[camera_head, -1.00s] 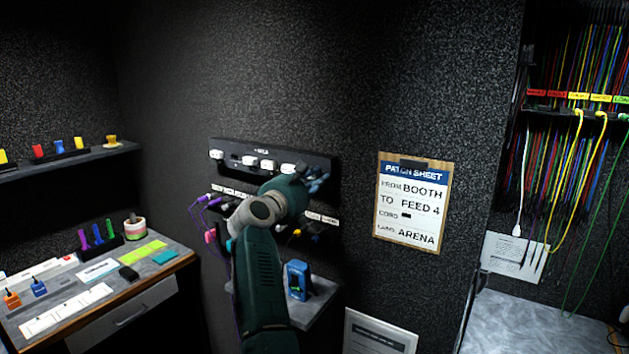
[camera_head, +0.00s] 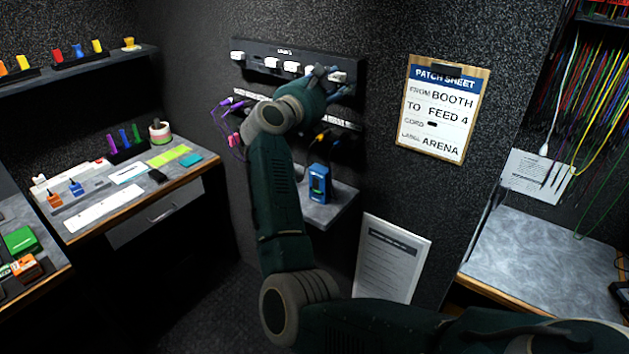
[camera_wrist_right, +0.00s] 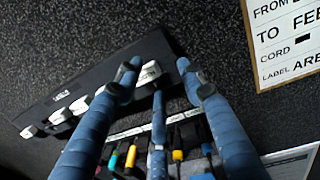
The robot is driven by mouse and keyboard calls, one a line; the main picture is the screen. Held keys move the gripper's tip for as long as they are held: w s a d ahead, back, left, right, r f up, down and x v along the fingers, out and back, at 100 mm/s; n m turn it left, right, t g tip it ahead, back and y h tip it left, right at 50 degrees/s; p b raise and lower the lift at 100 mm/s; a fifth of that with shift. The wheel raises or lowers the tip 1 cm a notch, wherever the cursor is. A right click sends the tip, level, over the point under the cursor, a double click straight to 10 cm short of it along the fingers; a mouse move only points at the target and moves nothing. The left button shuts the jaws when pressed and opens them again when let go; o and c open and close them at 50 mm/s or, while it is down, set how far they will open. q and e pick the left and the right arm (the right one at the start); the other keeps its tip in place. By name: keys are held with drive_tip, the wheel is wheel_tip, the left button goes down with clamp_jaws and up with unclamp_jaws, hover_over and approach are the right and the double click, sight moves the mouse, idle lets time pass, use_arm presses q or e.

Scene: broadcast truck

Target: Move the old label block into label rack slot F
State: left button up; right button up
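The label rack (camera_head: 350,64) is a black strip high on the dark wall, with several white label blocks along it. One white block (camera_head: 338,76) sits at its right end; another (camera_head: 238,56) is at its left end. I cannot tell which is the old one or which slot is F. My right gripper (camera_head: 326,78) is at the rack's right part. In the wrist view its blue fingers (camera_wrist_right: 158,68) are spread, with the right-end white block (camera_wrist_right: 148,73) showing between and beyond them. Contact cannot be made out. My left gripper is not in view.
Below the rack are a row of coloured plugs (camera_wrist_right: 131,156) and a small shelf with a blue device (camera_head: 319,183). A patch sheet (camera_head: 441,108) hangs to the right. A desk (camera_head: 190,176) with labels and markers stands left.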

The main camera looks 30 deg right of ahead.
drive_tip(key=p+v, duration=0.2)
drive_tip(key=v, duration=0.4)
drive_tip(key=s+d+f+n+t+y+b, duration=0.1)
drive_tip(key=s+f+t+b, duration=0.1)
drive_tip(key=s+f, duration=0.35)
drive_tip(key=s+a+f+n+t+y+b, duration=0.2)
drive_tip(key=s+a+f+n+t+y, duration=0.4)
drive_tip(key=a+f, duration=0.4)
drive_tip(key=shift+s+a+n+t+y, duration=0.3)
drive_tip(key=shift+s+a+n+y, duration=0.2)
drive_tip(key=shift+s+a+y, duration=0.5)
drive_tip(key=shift+f, duration=0.15)
